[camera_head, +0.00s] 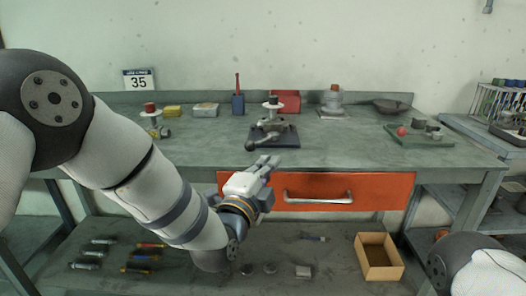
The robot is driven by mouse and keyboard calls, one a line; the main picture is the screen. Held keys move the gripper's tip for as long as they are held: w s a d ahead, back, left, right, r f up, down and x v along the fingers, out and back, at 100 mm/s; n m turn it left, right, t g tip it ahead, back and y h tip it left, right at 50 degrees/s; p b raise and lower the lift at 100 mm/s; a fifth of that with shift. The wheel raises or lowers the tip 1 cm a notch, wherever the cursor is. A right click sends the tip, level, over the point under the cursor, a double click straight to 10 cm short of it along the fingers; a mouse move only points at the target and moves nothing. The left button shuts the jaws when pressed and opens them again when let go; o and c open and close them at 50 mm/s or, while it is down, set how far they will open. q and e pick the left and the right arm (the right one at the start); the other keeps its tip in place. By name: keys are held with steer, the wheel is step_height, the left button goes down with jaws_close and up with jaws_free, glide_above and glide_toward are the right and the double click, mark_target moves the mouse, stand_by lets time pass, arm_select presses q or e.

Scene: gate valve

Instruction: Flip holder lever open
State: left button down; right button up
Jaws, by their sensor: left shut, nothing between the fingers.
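The holder (272,125) stands on a dark base plate (287,136) in the middle of the bench. Its dark lever (258,141) points down and left to a rounded end near the front of the plate. My left gripper (268,161) is in front of the bench edge, just below and in front of the lever. Its fingers are shut with nothing between them and look apart from the lever. The exact gap is hard to tell. My right gripper is out of view; only part of my right arm shows at the lower right.
An orange drawer (375,190) with a metal handle (318,197) is under the bench top. A red box (286,100), a blue tool holder (238,104) and a glass jar (333,101) stand behind. A green tray (420,137) lies right.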

arm_select(q)
steer(key=x, duration=0.2)
steer(key=b+x, duration=0.1)
steer(key=x, duration=0.4)
steer(key=shift+w+f, duration=0.3)
steer(key=shift+f, duration=0.05)
steer(key=a, duration=0.1)
steer(key=w+a, duration=0.1)
steer(key=shift+a+r, duration=0.15)
steer(key=shift+a, duration=0.6)
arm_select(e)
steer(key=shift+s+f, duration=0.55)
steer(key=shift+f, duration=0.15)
arm_select(q)
steer(key=shift+f, duration=0.2)
